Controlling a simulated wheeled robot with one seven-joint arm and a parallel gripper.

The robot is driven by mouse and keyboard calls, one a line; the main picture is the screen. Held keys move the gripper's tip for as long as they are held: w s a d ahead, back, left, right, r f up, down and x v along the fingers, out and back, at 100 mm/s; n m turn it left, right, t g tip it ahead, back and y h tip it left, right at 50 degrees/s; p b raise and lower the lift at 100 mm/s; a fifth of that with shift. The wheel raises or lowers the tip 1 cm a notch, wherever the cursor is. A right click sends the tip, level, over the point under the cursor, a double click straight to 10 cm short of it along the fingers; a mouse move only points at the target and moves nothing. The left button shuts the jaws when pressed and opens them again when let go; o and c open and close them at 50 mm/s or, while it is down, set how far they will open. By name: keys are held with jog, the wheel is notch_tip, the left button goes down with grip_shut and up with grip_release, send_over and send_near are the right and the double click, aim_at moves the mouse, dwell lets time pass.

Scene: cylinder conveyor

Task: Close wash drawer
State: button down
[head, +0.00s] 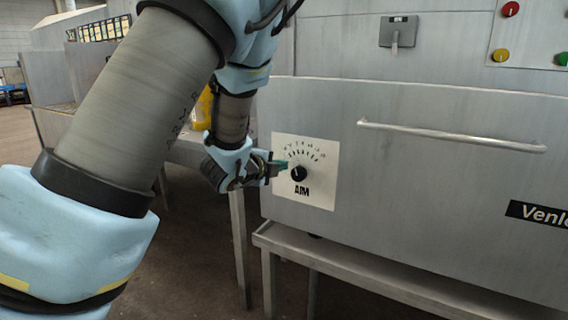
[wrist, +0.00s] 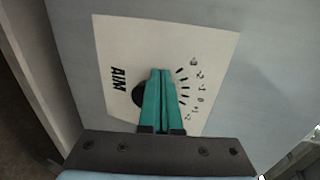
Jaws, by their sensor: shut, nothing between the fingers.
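The wash drawer (head: 430,180) is a broad grey metal front with a long silver bar handle (head: 450,137). At its left end is a white dial plate marked AIM (head: 318,190) with a black knob (head: 299,173). My gripper (head: 284,165) is at the knob in the head view, its teal fingers shut. In the wrist view the shut fingers (wrist: 162,75) lie over the dial plate (wrist: 205,50) and partly hide the knob (wrist: 138,94). I cannot tell whether they touch it. How far the drawer stands out is hard to judge.
A metal ledge (head: 350,262) on legs runs below the drawer front. A metal table (head: 185,150) with a yellow object (head: 202,108) stands behind my arm at left. Red, yellow and green buttons (head: 501,55) sit on a panel at upper right. Floor shows below.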

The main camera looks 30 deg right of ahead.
jog(key=shift+w+d, duration=0.45)
jog(key=shift+d, duration=0.25)
jog(key=shift+d, duration=0.1)
